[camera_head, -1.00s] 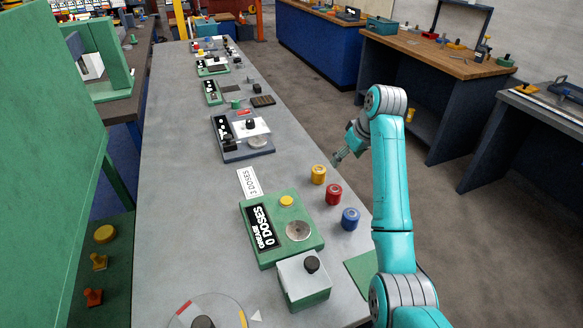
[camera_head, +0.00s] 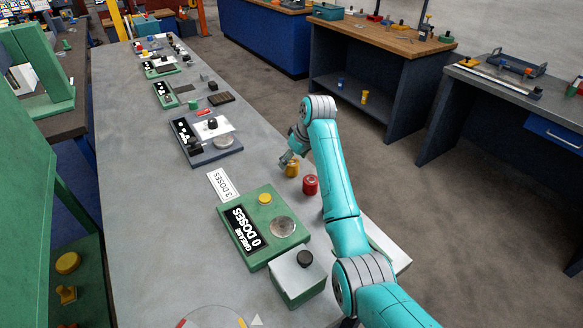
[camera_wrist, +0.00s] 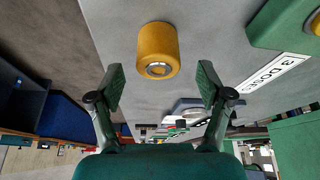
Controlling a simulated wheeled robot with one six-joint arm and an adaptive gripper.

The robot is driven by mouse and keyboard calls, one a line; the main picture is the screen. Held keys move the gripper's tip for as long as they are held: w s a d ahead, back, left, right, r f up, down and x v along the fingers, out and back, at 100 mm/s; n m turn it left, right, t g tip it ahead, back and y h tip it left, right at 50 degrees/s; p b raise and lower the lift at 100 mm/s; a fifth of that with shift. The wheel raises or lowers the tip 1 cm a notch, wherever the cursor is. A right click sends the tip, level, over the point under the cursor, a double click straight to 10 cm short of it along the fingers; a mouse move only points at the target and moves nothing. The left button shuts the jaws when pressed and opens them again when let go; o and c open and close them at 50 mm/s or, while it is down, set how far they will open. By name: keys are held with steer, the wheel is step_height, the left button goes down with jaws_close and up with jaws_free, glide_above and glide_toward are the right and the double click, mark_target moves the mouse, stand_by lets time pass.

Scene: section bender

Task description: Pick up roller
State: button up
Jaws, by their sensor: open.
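A yellow roller (camera_head: 292,170) stands on the grey bench near its right edge. A red roller (camera_head: 310,184) stands just in front of it, to the right. The blue roller seen earlier is hidden, apparently behind my arm. My gripper (camera_head: 287,159) is beside the yellow roller in the head view and partly covers it. In the wrist view the yellow roller (camera_wrist: 158,42) lies just beyond my open, empty fingers (camera_wrist: 162,80), roughly centred on the gap between them. No contact with it shows.
A green grease device (camera_head: 262,228) reading "0 DOSES" and a "3 DOSES" card (camera_head: 221,185) lie left of the rollers. A green and white block with a black knob (camera_head: 299,277) sits nearer. A dark grey device (camera_head: 206,137) stands farther back. The aisle floor is right of the bench.

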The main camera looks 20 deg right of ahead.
steer(key=shift+x, duration=1.45)
steer(key=shift+d, duration=0.1)
steer(key=shift+c, duration=0.2)
jaws_close()
